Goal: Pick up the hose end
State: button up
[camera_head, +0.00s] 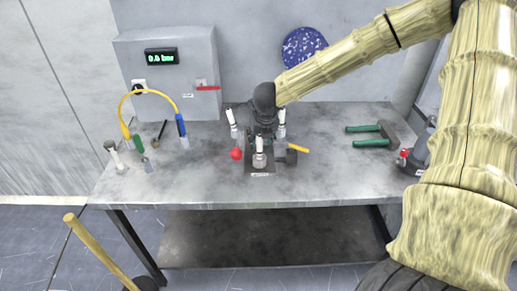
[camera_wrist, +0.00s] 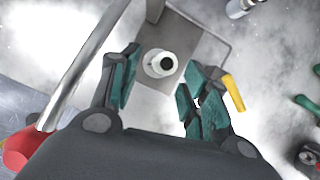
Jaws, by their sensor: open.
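A yellow hose (camera_head: 150,92) arches over the left of the bench in the head view. Its right end carries a blue fitting (camera_head: 181,127); its left end comes down near a green piece (camera_head: 138,144). I cannot tell which is the hose end meant. My gripper (camera_wrist: 160,80) is open and empty, well right of the hose, pointing down over a small fixture. Between its teal-padded fingers in the wrist view shows a white cylindrical piece with a dark top (camera_wrist: 160,64), on a grey plate (camera_wrist: 205,48). It also shows in the head view (camera_head: 259,155). No hose shows in the wrist view.
A grey box (camera_head: 185,60) with a "0.6 bar" display and red lever (camera_head: 208,88) stands behind. A metal bar with a red knob (camera_head: 237,154) and a yellow handle (camera_head: 298,149) flank the fixture. A green-handled tool (camera_head: 370,142) lies right. The front bench strip is clear.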

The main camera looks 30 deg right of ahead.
aim_at(259, 144)
jog(key=shift+x, duration=1.2)
jog(key=shift+w+p, duration=0.1)
jog(key=shift+p, duration=0.2)
jog(key=shift+w+d+f+p, duration=0.25)
jog(key=shift+w+f+p, duration=0.2)
jog(key=shift+f, duration=0.2)
jog(key=shift+w+d+f+p, duration=0.3)
jog(key=shift+f+p, duration=0.1)
jog(key=shift+f, duration=0.3)
jog(key=shift+x, duration=0.95)
jog(key=shift+a, duration=0.1)
grip_shut()
